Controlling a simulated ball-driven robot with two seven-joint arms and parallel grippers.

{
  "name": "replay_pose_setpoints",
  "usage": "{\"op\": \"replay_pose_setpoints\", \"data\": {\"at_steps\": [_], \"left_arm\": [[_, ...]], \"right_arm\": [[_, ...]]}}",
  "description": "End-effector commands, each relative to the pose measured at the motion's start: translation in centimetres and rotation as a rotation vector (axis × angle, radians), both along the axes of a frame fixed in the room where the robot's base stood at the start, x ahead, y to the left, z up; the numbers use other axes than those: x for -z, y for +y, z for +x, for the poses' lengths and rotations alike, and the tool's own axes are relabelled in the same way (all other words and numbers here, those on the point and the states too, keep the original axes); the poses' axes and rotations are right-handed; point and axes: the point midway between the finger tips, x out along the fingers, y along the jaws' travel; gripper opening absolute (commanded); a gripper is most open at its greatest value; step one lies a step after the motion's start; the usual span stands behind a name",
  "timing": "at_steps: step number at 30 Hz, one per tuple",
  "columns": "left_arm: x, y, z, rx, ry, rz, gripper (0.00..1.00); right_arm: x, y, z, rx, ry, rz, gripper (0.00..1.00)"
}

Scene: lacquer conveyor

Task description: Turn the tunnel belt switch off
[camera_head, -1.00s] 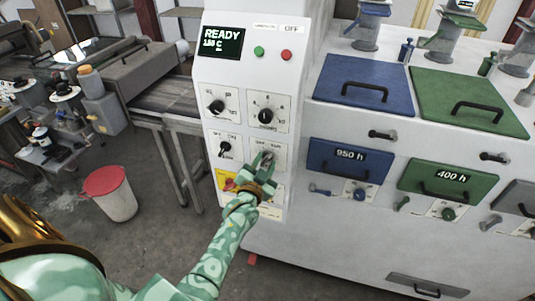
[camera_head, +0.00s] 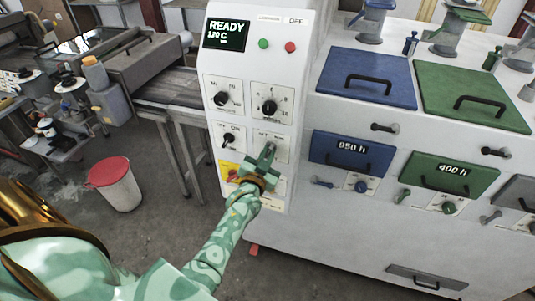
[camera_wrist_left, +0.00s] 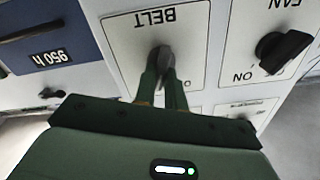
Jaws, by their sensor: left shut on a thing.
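The tunnel belt switch is a dark knob (camera_wrist_left: 165,56) on a white plate labelled BELT (camera_wrist_left: 120,25), upside down in the left wrist view. In the head view its plate (camera_head: 281,143) sits low on the white control panel (camera_head: 228,66), below the right dial. My left gripper (camera_head: 267,153) is at this plate, its green fingers closed together. In the left wrist view the fingertips (camera_wrist_left: 164,72) are shut on the knob, hiding part of it. The ON and OFF marks by it are too small or covered to read. My right gripper is not in view.
The FAN switch (camera_wrist_left: 283,48) is beside the belt switch. Two dials (camera_head: 269,107), a red knob on a yellow plate (camera_head: 232,174), and green and red buttons (camera_head: 290,47) share the panel. Blue (camera_head: 365,77) and green lids are at right. A bin (camera_head: 116,185) stands left.

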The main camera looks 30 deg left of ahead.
Motion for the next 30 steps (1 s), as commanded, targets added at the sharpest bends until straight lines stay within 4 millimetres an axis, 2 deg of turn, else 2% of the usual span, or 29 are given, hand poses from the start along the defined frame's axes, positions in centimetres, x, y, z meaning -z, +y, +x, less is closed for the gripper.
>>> {"op": "replay_pose_setpoints", "data": {"at_steps": [15,30], "left_arm": [[-0.2,0.3,0.0,0.001,-0.108,-0.457,0.0],[0.0,0.4,-0.1,0.002,-0.192,-0.807,0.0]], "right_arm": [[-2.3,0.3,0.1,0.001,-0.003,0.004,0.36],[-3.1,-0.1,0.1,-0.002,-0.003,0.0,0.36]]}}
